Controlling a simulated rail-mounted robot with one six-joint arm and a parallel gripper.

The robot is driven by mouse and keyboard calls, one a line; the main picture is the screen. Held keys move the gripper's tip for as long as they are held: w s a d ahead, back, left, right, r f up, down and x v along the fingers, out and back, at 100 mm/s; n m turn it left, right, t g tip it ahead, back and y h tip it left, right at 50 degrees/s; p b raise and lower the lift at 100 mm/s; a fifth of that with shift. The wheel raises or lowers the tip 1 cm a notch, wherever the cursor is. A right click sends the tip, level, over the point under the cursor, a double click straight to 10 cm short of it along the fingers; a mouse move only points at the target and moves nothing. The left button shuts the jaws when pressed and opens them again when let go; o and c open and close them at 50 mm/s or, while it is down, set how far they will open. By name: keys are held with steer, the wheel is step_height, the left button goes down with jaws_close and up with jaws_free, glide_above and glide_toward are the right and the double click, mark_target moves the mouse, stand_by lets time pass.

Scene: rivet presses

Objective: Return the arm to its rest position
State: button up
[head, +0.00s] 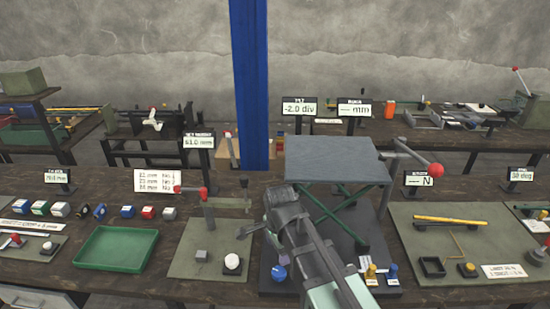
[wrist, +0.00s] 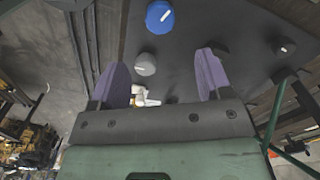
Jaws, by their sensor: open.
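My arm reaches up from the bottom of the head view, over the front of a dark press base (head: 270,287). My gripper (head: 262,228) is at its far end, in front of a press with a grey top plate (head: 335,158). In the wrist view the two purple fingers of my gripper (wrist: 162,72) stand wide apart, with nothing held between them. Beyond them a blue knob (wrist: 159,17) and a grey knob (wrist: 146,64) sit on a dark panel (wrist: 225,25). A small white and brass part (wrist: 143,97) shows between the fingers, apart from them.
A green tray (head: 112,249) and a press with a red-tipped lever (head: 191,191) stand to the left. A red ball lever (head: 436,170) juts out at right. A blue column (head: 250,85) rises behind. Yellow and blue stamps (head: 381,272) stand right of my arm.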

steer(key=s+d+n, duration=0.3)
steer(key=d+n, duration=0.3)
steer(key=d, duration=0.1)
steer(key=s+d+n, duration=0.3)
steer(key=d+n, duration=0.4)
steer(key=d, duration=0.1)
steer(key=shift+s, duration=0.35)
